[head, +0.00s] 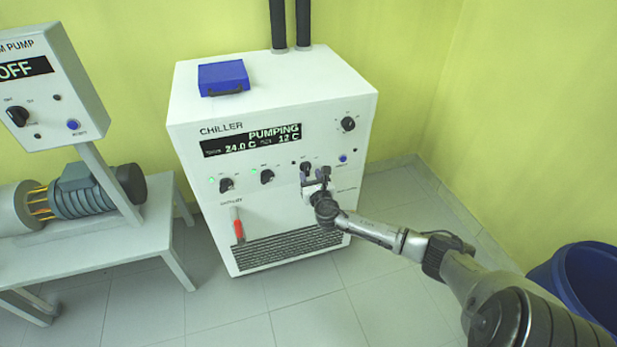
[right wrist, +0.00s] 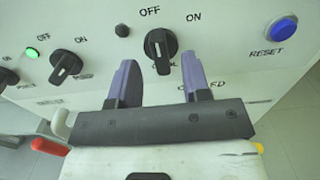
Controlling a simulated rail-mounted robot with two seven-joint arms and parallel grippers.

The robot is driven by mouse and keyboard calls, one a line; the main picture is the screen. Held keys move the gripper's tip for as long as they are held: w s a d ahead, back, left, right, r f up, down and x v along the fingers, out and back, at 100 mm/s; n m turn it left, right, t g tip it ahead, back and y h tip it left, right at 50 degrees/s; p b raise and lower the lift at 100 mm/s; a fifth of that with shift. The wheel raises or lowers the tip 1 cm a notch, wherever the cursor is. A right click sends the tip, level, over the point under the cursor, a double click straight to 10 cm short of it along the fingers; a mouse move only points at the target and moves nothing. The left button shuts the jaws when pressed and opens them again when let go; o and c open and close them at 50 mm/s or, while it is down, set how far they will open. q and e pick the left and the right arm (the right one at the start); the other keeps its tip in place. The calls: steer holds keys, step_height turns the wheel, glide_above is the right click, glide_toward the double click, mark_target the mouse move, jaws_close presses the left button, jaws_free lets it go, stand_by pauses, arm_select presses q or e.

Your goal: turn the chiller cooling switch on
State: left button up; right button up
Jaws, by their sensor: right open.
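The white chiller (head: 190,150) stands against the wall, its display reading PUMPING, 24.0 C and 12 C. A black rotary switch (head: 305,168) is on the right of its lower switch row. In the right wrist view this switch (right wrist: 160,46) has OFF and ON labels above it. Its ridge stands about upright, toward OFF, and the small lamp (right wrist: 122,30) beside it is dark. Its lower label is partly hidden. My right gripper (right wrist: 159,58) is open, its fingers below and to either side of the switch; contact cannot be told. My left gripper is not in view.
Two other switches (head: 226,184) (head: 267,176) have lit green lamps. A blue RESET button (right wrist: 281,28) is right of the switch. A dial (head: 348,124), a red-handled valve (head: 238,229), the vacuum pump panel (head: 60,110) and a blue bin (head: 580,280) also show.

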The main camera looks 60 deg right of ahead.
mark_target(307, 169)
steer(key=shift+b+x, duration=0.4)
steer(key=shift+x, duration=0.85)
steer(key=shift+c, duration=0.2)
jaws_close()
